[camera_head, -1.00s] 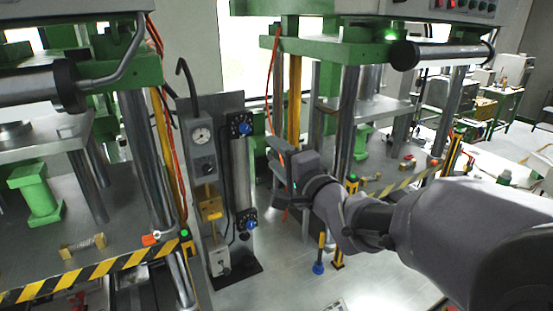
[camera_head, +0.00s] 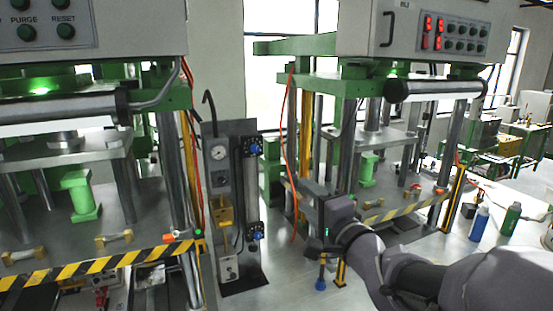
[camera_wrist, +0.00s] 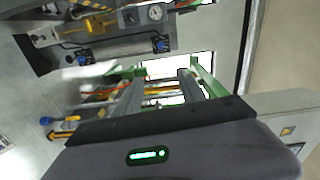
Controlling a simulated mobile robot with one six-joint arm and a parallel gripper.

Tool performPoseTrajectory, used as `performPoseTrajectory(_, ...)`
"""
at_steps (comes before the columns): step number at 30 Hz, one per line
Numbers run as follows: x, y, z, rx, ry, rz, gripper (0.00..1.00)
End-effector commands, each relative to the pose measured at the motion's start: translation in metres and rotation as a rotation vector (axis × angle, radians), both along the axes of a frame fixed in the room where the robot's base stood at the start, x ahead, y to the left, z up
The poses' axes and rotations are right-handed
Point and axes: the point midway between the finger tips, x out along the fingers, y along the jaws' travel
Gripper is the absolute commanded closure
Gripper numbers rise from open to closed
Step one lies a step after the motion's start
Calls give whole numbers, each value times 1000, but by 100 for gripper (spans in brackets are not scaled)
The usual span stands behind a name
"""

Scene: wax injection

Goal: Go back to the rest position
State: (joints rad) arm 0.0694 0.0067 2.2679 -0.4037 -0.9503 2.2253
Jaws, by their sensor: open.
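My gripper (camera_head: 312,212) is in the head view, at the end of my grey arm, which reaches in from the lower right. It is held in the air in front of the right press (camera_head: 365,78), apart from the gauge panel (camera_head: 219,180) to its left. It is open, and I see nothing held in it, though its fingertips are hard to make out. In the wrist view, a grey housing with a lit green indicator fills the bottom, and the fingers do not show clearly.
The left press (camera_head: 60,150) has a yellow-black striped front edge (camera_head: 95,266) and small brass-ended parts. A blue bottle (camera_head: 479,224) and a green bottle (camera_head: 511,219) stand at the right. Red hoses hang beside both presses. Open floor lies below the gripper.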

Motion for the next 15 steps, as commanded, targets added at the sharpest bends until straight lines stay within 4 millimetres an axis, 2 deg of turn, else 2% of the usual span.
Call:
performPoseTrajectory(1, -5, -11, -15, -58, 6, -55, 53)
performPoseTrajectory(5, -20, -40, -48, -224, 60, -179, 53)
performPoseTrajectory(8, -40, -60, -77, -354, 128, -246, 53)
performPoseTrajectory(11, -65, -76, -111, -483, 216, -285, 53)
performPoseTrajectory(15, -115, -89, -169, -666, 369, -264, 53)
